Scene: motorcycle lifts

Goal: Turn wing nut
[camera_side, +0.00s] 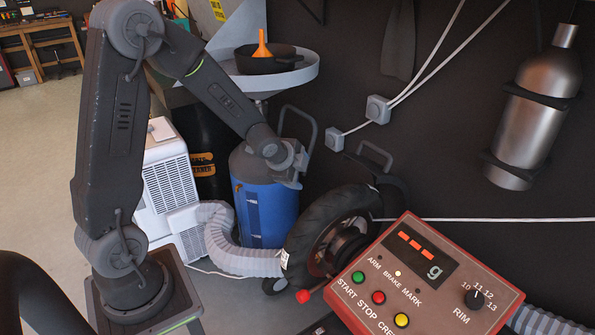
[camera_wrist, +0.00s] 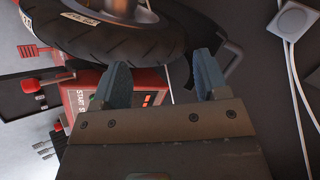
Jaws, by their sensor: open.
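A black tyre on a wheel (camera_side: 330,225) stands on its tread behind the red console, below and right of my gripper (camera_side: 293,172). The dark wheel hub (camera_side: 349,244) shows inside it, partly hidden by the console. I cannot make out a wing nut in either view. In the wrist view the tyre (camera_wrist: 130,42) crosses the top, just beyond my gripper (camera_wrist: 164,78). Its two blue-grey fingers are apart with nothing between them, and it does not appear to touch the tyre.
The red console (camera_side: 420,280) with buttons and a RIM dial fills the front right. A blue cylinder (camera_side: 265,213) stands behind my gripper, with a grey hose (camera_side: 245,262) below. A round tray (camera_side: 300,78) with a black pan is above. A red knob (camera_side: 303,296) sticks out low.

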